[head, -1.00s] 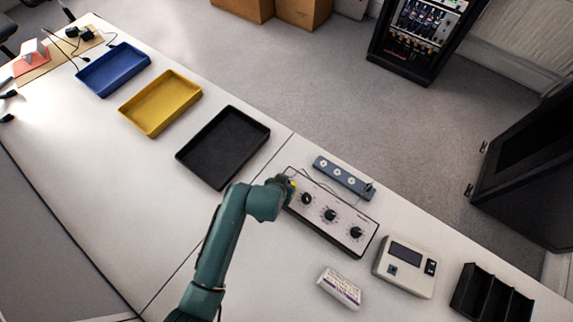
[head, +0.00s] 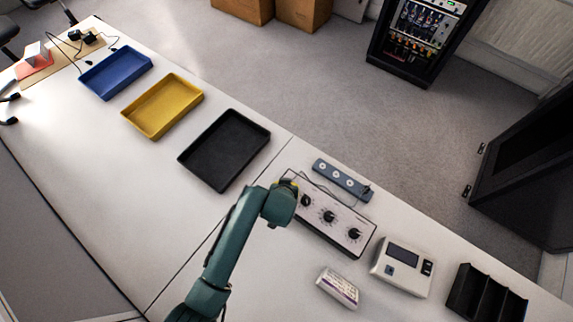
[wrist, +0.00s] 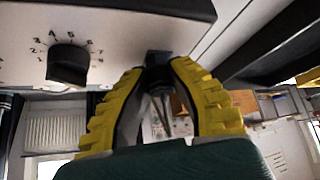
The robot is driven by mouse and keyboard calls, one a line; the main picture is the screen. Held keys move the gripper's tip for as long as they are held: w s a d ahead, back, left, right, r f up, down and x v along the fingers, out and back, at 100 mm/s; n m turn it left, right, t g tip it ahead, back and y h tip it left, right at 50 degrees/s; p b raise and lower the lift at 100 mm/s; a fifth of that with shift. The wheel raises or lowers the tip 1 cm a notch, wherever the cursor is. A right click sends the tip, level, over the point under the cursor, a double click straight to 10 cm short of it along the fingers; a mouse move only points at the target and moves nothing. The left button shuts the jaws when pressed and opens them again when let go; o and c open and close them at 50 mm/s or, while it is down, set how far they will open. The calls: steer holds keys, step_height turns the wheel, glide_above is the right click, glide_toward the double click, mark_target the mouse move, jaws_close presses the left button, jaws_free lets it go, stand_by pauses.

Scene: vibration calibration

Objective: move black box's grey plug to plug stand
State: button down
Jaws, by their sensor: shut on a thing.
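The black box (head: 328,226) has a pale face with three black knobs; one knob (wrist: 69,64) shows large in the wrist view. The plug stand (head: 342,180) is a blue-grey strip with white-ringed sockets, just behind the box. A dark plug stands at its right end. My gripper (wrist: 158,70) has yellow ridged fingers, shut on the small grey plug (wrist: 158,58) at the box's edge. I cannot tell whether this plug is still seated in the box. In the head view my arm mostly hides the gripper and this plug, at the box's left end.
A thin dark cable runs between the box and the stand. A grey meter (head: 404,266), a black divided holder (head: 487,294) and a small white labelled box (head: 338,287) lie to the right and front. Black (head: 225,150), yellow (head: 162,106) and blue (head: 115,72) trays stand to the left.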

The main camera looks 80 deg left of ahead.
steer(key=shift+d, duration=0.1)
stand_by(0.3)
steer(key=shift+n+g+p, duration=0.35)
steer(key=shift+n+g, duration=0.05)
steer(key=shift+n, duration=0.6)
steer(key=shift+w+n+g, duration=0.15)
steer(key=shift+n+g, duration=0.55)
steer(key=shift+n, duration=0.3)
steer(key=shift+r+p, duration=0.55)
steer(key=shift+p, duration=0.3)
steer(key=shift+r+p, duration=1.8)
steer(key=shift+p, duration=0.05)
